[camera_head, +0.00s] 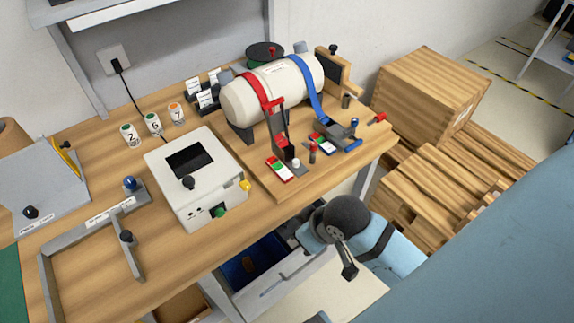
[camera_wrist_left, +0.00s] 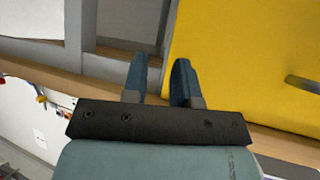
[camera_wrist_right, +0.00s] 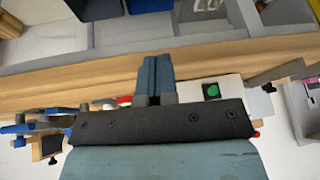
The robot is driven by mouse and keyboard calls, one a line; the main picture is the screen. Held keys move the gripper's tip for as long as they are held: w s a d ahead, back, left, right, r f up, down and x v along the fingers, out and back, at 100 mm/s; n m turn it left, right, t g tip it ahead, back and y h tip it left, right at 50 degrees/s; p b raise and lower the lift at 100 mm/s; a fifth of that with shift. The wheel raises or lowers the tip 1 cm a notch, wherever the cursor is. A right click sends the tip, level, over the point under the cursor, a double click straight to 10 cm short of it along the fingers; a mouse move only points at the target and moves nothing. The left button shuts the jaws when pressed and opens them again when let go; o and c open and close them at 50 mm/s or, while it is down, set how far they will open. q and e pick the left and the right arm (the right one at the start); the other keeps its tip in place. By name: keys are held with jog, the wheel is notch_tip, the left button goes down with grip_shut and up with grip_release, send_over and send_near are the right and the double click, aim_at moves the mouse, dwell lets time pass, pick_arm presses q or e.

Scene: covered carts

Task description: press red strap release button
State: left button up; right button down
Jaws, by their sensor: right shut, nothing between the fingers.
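A white tank (camera_head: 272,88) lies on its side on the bench, held by a red strap (camera_head: 256,88) and a blue strap (camera_head: 308,88). The red strap runs down to a dark buckle (camera_head: 279,128) at the tank's front. In front of it lies a small red, white and green block (camera_head: 279,169). I cannot tell which part is the red strap release button. My right gripper (camera_wrist_right: 154,78) is shut and empty near the bench's front edge in the right wrist view. My left gripper (camera_wrist_left: 160,82) is open and empty in the left wrist view.
A white box (camera_head: 196,178) with knobs stands left of the tank. A grey bracket (camera_head: 92,222) lies at the bench's left. A blue latch (camera_head: 340,131) and a red-tipped peg (camera_head: 377,118) are at the right. Wooden crates (camera_head: 425,90) stand on the floor beyond the bench.

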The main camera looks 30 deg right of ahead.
jog(key=w+a+r+n+g, duration=0.1)
jog(key=w+a+r+g, duration=0.1)
jog(key=w+r, duration=0.3)
notch_tip(320, 180, up, 12)
jog(key=m+g+h, duration=0.2)
jog(key=m+g, duration=0.1)
send_over(296, 161)
pick_arm(q)
jog(key=shift+s+d+f, duration=0.1)
jog(key=shift+d+f, duration=0.15)
jog(key=shift+f, duration=0.35)
pick_arm(e)
notch_tip(296, 161, down, 14)
jog(key=shift+b, duration=0.7)
pick_arm(q)
jog(key=shift+f, duration=0.3)
